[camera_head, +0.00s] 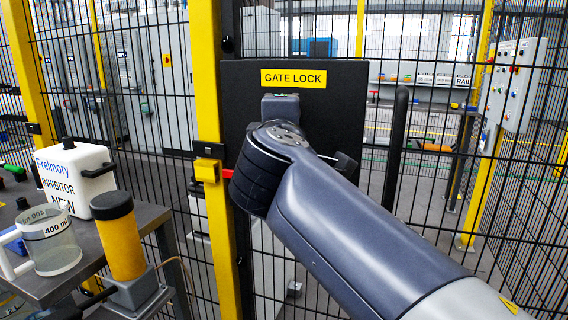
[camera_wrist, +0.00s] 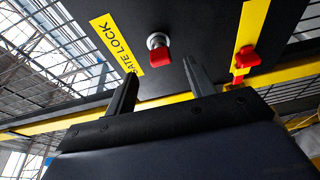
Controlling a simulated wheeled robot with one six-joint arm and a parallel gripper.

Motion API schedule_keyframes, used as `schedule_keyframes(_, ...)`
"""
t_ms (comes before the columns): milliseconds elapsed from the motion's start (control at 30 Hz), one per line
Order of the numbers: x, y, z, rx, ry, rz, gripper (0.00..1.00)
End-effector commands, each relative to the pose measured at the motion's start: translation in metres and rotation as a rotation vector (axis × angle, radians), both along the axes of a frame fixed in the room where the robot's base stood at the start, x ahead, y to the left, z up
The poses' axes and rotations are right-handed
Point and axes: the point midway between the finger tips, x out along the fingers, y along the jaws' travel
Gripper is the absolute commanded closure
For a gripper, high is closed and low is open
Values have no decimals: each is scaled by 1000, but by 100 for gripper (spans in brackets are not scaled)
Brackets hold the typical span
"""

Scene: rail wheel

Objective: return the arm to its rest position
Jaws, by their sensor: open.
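My arm (camera_head: 350,235) reaches from the lower right of the head view toward the black gate lock panel (camera_head: 345,105), which bears a yellow GATE LOCK label (camera_head: 293,78). The arm's end covers the panel's lower middle, so my gripper cannot be made out clearly there. In the wrist view my gripper (camera_wrist: 157,67) is open, with its two dark fingers apart and nothing between them. A red knob (camera_wrist: 167,56) on a silver round base shows on the black panel beyond the fingertips. Whether the fingers touch the panel cannot be told.
Mesh fence and a yellow post (camera_head: 209,130) stand close around the arm. A dark upright handle (camera_head: 396,145) stands right of the panel.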

Motion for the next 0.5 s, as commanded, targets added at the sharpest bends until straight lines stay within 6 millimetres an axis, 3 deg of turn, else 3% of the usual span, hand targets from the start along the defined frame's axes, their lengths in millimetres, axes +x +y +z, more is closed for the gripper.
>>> schedule_keyframes(100,-22,2,1,2,-1,5,48)
schedule_keyframes(300,-46,2,0,0,0,1,48)
schedule_keyframes(500,-12,-1,-1,-1,2,-5,48)
